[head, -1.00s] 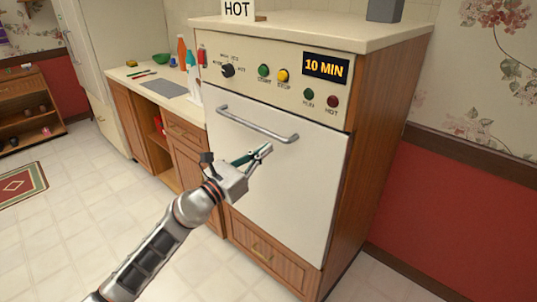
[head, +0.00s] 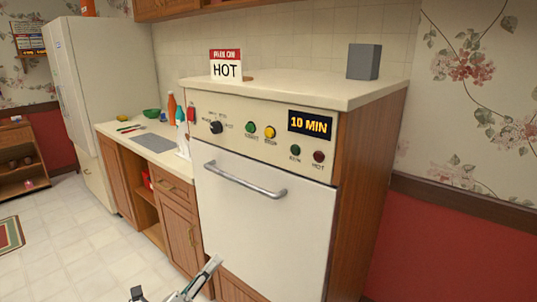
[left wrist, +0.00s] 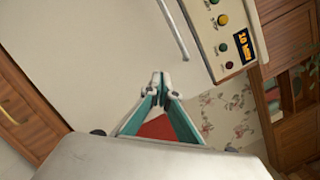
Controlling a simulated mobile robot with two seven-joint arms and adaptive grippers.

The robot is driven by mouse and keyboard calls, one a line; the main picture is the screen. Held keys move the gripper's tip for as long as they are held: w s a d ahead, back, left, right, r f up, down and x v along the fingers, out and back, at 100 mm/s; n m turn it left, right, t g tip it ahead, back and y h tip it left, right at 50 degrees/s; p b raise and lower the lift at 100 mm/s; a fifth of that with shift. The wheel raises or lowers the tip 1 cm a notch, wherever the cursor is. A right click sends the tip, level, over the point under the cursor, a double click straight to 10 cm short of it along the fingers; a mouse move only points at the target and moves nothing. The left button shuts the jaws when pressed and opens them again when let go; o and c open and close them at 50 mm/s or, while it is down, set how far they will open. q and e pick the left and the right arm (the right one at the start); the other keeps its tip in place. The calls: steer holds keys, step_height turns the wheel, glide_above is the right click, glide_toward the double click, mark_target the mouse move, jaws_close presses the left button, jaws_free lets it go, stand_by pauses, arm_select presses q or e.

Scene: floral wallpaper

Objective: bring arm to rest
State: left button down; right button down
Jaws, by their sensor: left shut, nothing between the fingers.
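My left gripper (head: 205,275) shows at the bottom edge of the head view, in front of the lower part of the white appliance door (head: 255,215). In the left wrist view its fingertips (left wrist: 159,88) meet, shut with nothing between them. It is apart from the door's metal handle (head: 245,182), which is above it in the head view. The handle also shows at the top of the left wrist view (left wrist: 173,25). Most of my left arm is out of the head view. My right gripper is not in view.
The appliance panel has knobs, lamps and a display (head: 310,123) reading 10 MIN. A HOT sign (head: 226,66) and a grey block (head: 363,61) stand on top. A counter (head: 118,128) with bottles and a green bowl (head: 151,113) is at left. Tiled floor (head: 65,240) is clear.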

arm_select(q)
steer(key=s+a+f+n+g+y, duration=0.2)
steer(key=s+f+n+g+y, duration=0.1)
steer(key=s+f+n, duration=0.8)
steer(key=s+a+f+n+g+y, duration=0.3)
steer(key=s+f+n, duration=0.9)
steer(key=f+n, duration=0.4)
step_height(320, 180, down, 2)
steer(key=shift+s+g+y, duration=0.3)
steer(key=shift+g, duration=0.1)
